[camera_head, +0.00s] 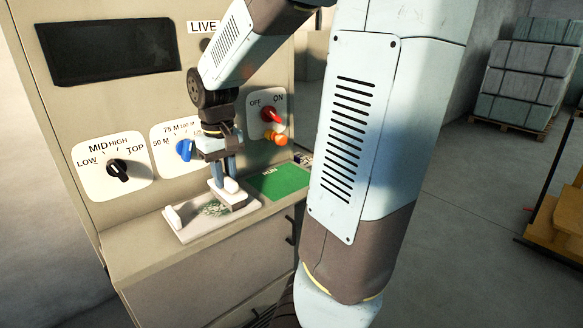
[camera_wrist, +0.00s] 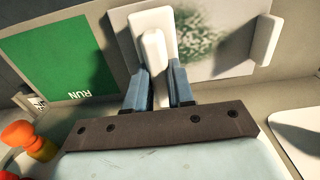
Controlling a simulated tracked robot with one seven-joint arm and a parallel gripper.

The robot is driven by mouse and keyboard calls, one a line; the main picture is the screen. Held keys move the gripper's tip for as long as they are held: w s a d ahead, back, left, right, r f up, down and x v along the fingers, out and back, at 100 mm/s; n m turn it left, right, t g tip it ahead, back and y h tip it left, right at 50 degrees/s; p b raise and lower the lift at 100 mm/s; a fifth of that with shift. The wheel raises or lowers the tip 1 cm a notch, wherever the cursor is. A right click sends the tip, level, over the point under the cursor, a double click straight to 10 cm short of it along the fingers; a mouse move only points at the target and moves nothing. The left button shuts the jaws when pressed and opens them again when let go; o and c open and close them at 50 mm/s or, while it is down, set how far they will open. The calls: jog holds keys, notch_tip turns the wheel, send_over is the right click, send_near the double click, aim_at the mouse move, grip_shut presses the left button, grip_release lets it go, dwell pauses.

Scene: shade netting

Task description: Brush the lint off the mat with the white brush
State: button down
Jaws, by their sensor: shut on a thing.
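The pale mat (camera_head: 190,231) lies on the machine's ledge, with a patch of dark green lint (camera_head: 213,208) near its middle. The mat (camera_wrist: 200,70) and the speckled lint (camera_wrist: 205,30) also show in the wrist view. My gripper (camera_head: 226,175) is shut on the white brush (camera_head: 231,186), over the mat's right end. In the wrist view, my gripper (camera_wrist: 159,88) has blue fingers on both sides of the handle of the brush (camera_wrist: 153,48). The wide head is beside the lint; I cannot tell whether it touches the mat.
A small white block (camera_head: 173,217) stands at the mat's left end. A green RUN pad (camera_head: 278,182) lies to the right. The panel behind carries a black knob (camera_head: 117,170), a blue knob (camera_head: 184,150), a red switch (camera_head: 270,115) and an orange button (camera_head: 275,138).

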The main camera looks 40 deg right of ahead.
jog(key=shift+s+a+f, duration=0.1)
jog(key=shift+a+f, duration=0.05)
jog(key=shift+a, duration=2)
jog(key=shift+s+a+f, duration=0.1)
jog(key=shift+a, duration=2.05)
jog(key=shift+d, duration=0.1)
jog(key=shift+w+d+r, duration=0.1)
jog(key=shift+d+r, duration=0.05)
jog(key=shift+d, duration=1.25)
jog(key=shift+w+d+r, duration=0.1)
jog(key=shift+d, duration=1.4)
jog(key=shift+d, duration=0.1)
jog(key=shift+d+f, duration=0.15)
jog(key=shift+d, duration=1.15)
jog(key=shift+d, duration=0.1)
